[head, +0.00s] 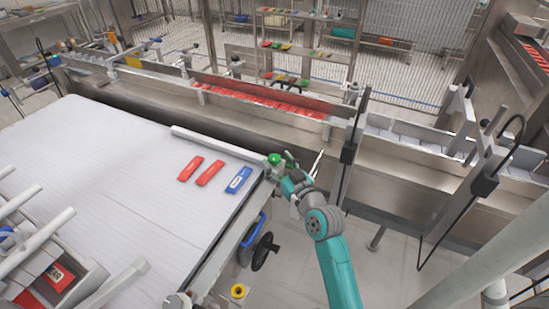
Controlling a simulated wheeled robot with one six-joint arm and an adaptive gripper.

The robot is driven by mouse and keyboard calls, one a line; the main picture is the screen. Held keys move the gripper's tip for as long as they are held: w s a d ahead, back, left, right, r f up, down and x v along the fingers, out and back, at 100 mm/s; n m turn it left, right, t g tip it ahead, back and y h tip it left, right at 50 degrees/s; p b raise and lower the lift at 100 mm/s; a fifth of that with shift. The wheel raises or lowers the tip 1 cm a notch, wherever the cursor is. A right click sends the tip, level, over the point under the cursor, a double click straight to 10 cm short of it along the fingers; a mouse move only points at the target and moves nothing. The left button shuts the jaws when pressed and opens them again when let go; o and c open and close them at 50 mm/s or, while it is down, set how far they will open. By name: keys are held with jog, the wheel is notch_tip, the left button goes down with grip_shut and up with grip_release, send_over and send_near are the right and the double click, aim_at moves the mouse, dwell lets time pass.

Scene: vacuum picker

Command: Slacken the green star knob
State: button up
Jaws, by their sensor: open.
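The green star knob (274,159) sits at the right end of the long pale guide rail (222,149), by the far right corner of the white table. My gripper (290,160) is just to the right of the knob, at the end of my teal arm. It is open, and its fingers look small and partly hidden by my wrist. I cannot tell whether a finger touches the knob. A thin pale rod shows beside my wrist.
The white table (100,150) carries two red packets (210,172) and a blue one (238,180) near the knob. A conveyor channel with red packets (265,98) runs behind. A black handwheel (265,251) is below the table edge. Open floor lies right of it.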

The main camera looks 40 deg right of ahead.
jog(key=shift+x, duration=1.1)
jog(key=c, duration=1.2)
jog(key=shift+o, duration=0.2)
jog(key=shift+d+n+y, duration=0.1)
jog(key=shift+n+y, duration=0.2)
jog(key=shift+y, duration=0.2)
jog(key=shift+f+y, duration=0.1)
jog(key=shift+y, duration=0.2)
jog(key=shift+n+t+y, duration=0.3)
jog(key=shift+n+y, duration=0.8)
jog(key=shift+y, duration=0.4)
